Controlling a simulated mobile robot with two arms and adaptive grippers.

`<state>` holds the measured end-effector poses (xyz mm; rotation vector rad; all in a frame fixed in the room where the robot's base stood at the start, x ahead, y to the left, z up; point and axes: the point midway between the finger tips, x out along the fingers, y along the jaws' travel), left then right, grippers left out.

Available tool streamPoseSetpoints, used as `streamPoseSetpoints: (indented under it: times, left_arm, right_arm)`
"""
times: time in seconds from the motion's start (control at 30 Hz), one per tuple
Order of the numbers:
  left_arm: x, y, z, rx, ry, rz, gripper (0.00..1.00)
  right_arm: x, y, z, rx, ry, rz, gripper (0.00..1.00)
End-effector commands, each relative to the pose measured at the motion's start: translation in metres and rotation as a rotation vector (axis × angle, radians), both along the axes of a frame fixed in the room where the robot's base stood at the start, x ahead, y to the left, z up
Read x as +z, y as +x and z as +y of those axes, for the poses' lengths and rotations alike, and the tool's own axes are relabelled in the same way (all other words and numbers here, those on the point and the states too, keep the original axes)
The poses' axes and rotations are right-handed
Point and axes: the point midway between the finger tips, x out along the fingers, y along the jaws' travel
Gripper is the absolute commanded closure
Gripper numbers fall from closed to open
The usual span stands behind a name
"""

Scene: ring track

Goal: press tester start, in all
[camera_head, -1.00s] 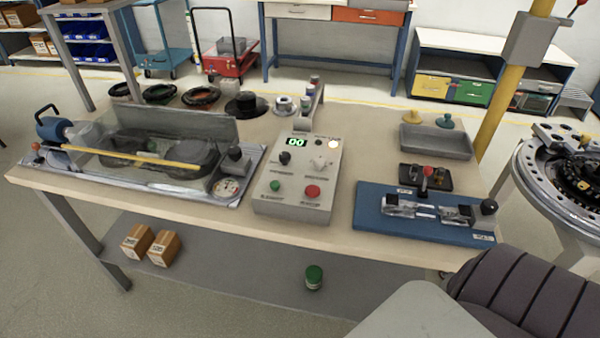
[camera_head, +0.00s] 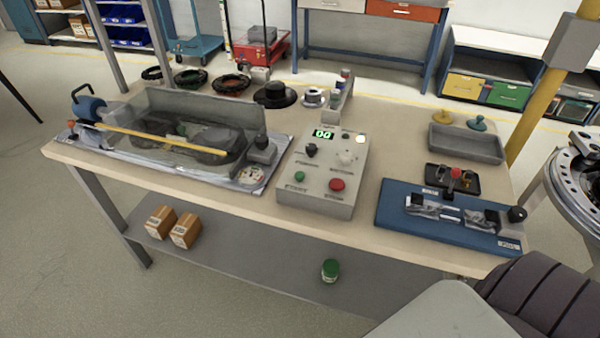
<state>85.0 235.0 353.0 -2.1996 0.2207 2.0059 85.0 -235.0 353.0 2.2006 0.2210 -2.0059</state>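The tester control box (camera_head: 322,170) stands on the workbench near its middle front. Its green display (camera_head: 323,134) is lit and seems to read 00. On its sloped face are a green button (camera_head: 300,176) at lower left, a red button (camera_head: 337,184) at lower right, a black knob (camera_head: 311,150) and a pale knob (camera_head: 346,158). The labels under the buttons are too small to read surely. A pale round lamp or button (camera_head: 360,138) sits at the top right of the face. Neither of my grippers shows in the head view, and nothing touches the box.
Left of the box is a clear-covered fixture (camera_head: 190,130) with a yellow bar. Right are a blue fixture plate (camera_head: 400,208) and a grey tray (camera_head: 465,146). A ribbed dark seat-like part (camera_head: 540,300) fills the lower right.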

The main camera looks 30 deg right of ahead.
Motion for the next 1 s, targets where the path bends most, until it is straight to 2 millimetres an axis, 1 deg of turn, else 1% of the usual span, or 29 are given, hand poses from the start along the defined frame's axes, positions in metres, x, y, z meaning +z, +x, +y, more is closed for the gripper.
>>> streamPoseSetpoints:
  times: [0.03, 0.27, 0.3, 0.33, 0.37, 1.0]
  left_arm:
    - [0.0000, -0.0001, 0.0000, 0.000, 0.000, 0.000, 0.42]
    - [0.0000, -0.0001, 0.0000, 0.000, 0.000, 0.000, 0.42]
    - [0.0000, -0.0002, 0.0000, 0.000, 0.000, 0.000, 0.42]
    - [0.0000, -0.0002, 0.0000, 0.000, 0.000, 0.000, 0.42]
    - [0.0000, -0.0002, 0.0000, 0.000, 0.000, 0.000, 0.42]
    - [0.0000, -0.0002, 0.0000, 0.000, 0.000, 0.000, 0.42]
  right_arm:
    - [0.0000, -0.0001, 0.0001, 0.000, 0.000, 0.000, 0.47]
    - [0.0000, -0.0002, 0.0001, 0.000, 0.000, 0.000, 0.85]
    - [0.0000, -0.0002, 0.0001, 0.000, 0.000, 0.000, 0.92]
    - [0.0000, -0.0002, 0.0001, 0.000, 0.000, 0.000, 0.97]
    - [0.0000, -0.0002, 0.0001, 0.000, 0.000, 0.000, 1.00]
    - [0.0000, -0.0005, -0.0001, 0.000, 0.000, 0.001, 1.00]
